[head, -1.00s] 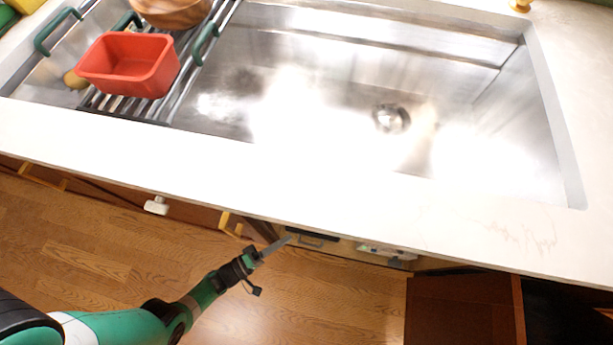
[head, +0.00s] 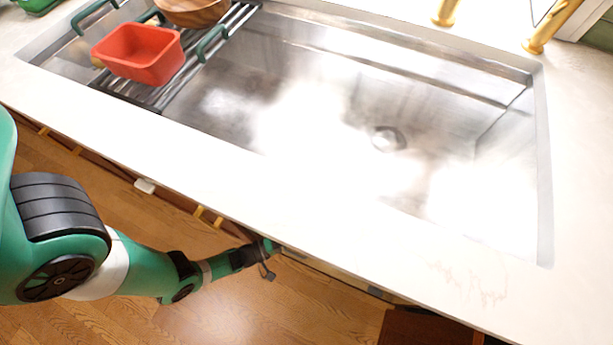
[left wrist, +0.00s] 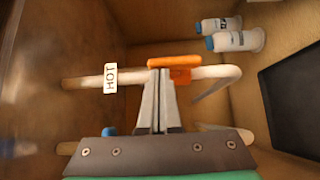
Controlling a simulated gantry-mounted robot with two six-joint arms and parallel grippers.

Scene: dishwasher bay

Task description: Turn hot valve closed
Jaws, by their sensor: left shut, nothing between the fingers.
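In the left wrist view, a white pipe with a "HOT" tag (left wrist: 111,78) runs across the cabinet interior. The orange hot valve handle (left wrist: 173,62) lies roughly along this pipe, with a small orange part (left wrist: 181,76) below its right end. My left gripper (left wrist: 160,74) is shut and empty, its fingertips at the left half of the handle; I cannot tell whether they touch it. In the head view my left arm reaches under the countertop's front edge, and the fingertips are hidden there. My right gripper is in neither view.
A second pipe (left wrist: 225,135) with a blue part (left wrist: 110,131) runs lower, behind the gripper. White bottles (left wrist: 235,41) with blue caps and a dark panel (left wrist: 295,100) are at the right. Above are the countertop (head: 350,230) and sink (head: 440,150).

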